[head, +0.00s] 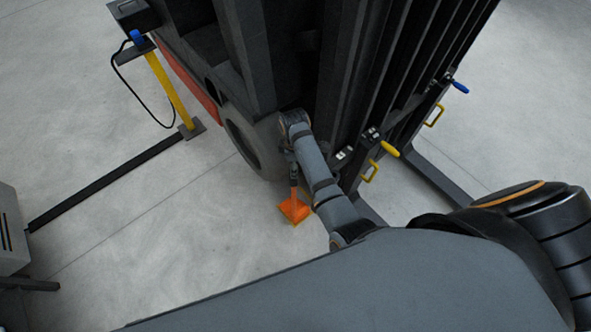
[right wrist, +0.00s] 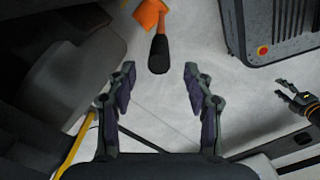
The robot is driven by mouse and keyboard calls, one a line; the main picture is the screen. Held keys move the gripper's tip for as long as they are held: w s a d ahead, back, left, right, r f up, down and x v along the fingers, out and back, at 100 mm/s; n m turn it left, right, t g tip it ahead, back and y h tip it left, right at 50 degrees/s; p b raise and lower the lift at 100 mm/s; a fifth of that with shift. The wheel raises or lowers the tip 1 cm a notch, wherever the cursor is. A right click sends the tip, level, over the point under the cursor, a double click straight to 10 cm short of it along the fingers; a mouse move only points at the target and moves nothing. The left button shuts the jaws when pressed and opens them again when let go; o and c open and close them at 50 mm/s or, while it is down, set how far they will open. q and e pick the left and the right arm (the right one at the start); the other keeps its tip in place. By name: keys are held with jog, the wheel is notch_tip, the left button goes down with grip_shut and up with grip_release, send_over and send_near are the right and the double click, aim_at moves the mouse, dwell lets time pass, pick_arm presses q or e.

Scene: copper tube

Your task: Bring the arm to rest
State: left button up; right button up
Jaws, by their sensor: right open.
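My right arm (head: 325,180) reaches down from the right in the head view, with its far end beside the forklift's wheel. My right gripper (right wrist: 159,72) is open in the right wrist view, its two fingers wide apart with nothing between them. In the right wrist view the handle (right wrist: 158,52) points toward the gripper, just beyond the fingertips. My left gripper (right wrist: 281,89) shows small at the right of the right wrist view, its fingers apart and empty.
A dark forklift (head: 225,60) with its wheel (head: 248,143) stands close to the right arm. A yellow post (head: 168,88) with a blue plug and hanging cable stands at left. A grey cabinet (right wrist: 280,30) is at the upper right.

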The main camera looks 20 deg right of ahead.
jog(key=shift+r, duration=0.6)
